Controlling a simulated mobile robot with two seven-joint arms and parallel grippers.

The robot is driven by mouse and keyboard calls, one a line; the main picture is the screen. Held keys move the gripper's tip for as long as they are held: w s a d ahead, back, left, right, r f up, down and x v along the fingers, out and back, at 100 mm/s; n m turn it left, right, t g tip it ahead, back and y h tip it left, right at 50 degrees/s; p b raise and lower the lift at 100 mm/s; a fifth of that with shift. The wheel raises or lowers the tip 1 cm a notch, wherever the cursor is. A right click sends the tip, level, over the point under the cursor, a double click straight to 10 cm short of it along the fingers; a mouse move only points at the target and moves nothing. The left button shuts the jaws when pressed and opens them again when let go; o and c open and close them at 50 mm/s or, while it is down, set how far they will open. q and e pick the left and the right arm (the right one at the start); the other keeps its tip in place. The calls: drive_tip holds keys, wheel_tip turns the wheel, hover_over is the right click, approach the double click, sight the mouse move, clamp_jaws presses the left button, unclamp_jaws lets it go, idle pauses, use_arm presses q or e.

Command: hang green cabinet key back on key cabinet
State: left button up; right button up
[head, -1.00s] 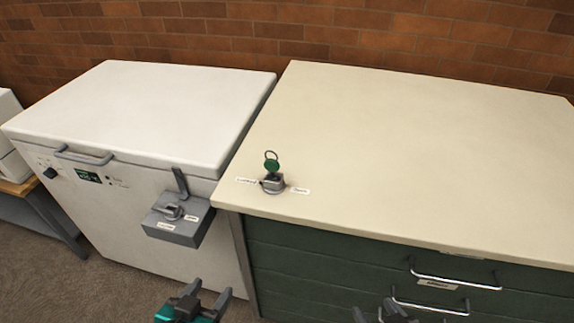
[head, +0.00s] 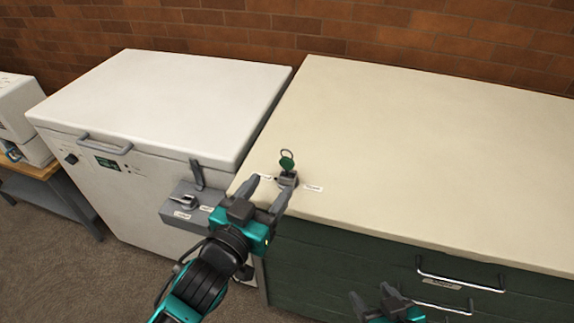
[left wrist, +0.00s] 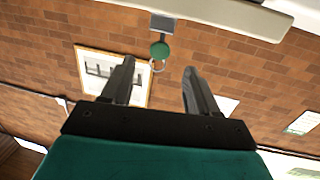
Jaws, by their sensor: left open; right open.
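The green key (head: 287,160) with a round tag and a ring stands upright in a grey lock switch (head: 287,180) at the front left corner of the cream cabinet top. The left wrist view also shows the green tag (left wrist: 160,50), ahead of and between the fingertips. My left gripper (head: 267,188) is open and empty, just in front of the key and apart from it. My right gripper (head: 374,296) is open low in front of the drawers. A wood-framed white board with dark hooks (left wrist: 97,70), possibly the key cabinet, hangs on the brick wall in the left wrist view.
A white chest freezer (head: 165,100) stands left of the green drawer cabinet (head: 330,265), with a grey lock box (head: 185,205) on its front. A side table with a white device (head: 20,120) is at far left.

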sight(286, 165)
use_arm(q)
drive_tip(key=shift+b+x, duration=0.9)
drive_tip(key=shift+x, duration=2.35)
drive_tip(key=shift+r, duration=0.1)
drive_tip(key=c, duration=0.9)
drive_tip(key=shift+r+p, duration=0.95)
drive_tip(key=shift+r, duration=1.55)
